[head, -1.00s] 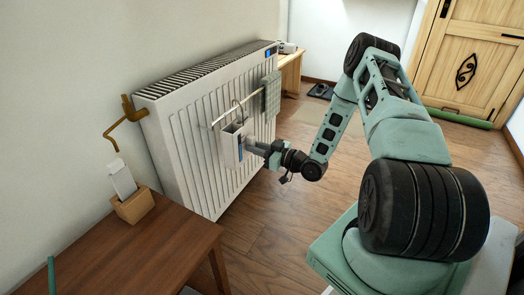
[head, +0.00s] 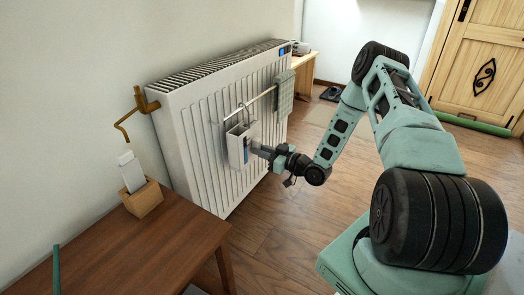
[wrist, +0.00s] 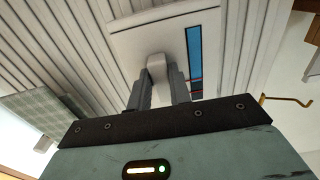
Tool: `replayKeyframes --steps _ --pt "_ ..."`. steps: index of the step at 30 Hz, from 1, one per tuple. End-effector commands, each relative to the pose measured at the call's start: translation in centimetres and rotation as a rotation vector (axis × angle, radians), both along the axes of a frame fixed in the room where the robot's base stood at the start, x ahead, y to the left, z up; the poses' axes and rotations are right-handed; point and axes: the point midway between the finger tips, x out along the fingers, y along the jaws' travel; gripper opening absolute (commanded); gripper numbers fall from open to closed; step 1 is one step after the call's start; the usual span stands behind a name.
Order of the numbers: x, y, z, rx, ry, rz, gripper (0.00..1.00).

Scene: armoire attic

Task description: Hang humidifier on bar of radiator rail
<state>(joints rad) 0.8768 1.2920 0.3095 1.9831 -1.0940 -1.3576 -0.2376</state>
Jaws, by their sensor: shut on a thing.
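The humidifier (head: 236,150) is a white open-topped box with a blue gauge strip, held upright in front of the radiator (head: 185,125). Its thin wire hook (head: 240,106) rises to the height of the rail bar (head: 262,96) and overlaps it in the head view; I cannot tell whether it rests over the bar. My gripper (head: 255,150) is shut on the humidifier's front knob. In the wrist view my gripper (wrist: 158,85) has both fingers around the pale knob (wrist: 156,65), with the humidifier's front (wrist: 150,38) behind; the hook is not visible there.
A grey-green checked towel (head: 285,92) hangs at the bar's far end. A wooden table (head: 130,240) with a small wooden box (head: 143,198) is at front left. Floor (head: 270,215) right of the radiator is clear.

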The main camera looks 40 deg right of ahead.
Motion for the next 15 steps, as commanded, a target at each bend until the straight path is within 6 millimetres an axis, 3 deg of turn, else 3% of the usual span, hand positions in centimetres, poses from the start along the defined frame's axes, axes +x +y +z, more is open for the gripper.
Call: replayKeyframes --steps 6,7,9,15 --pt "0.05 0.01 0.16 0.0 -0.004 0.0 0.0" --pt "0.05 0.01 0.15 0.0 -0.004 0.0 0.28" --pt "0.04 0.0 0.13 0.0 -0.003 0.0 0.45" --pt "0.01 -0.01 0.07 0.0 -0.001 0.0 0.45"
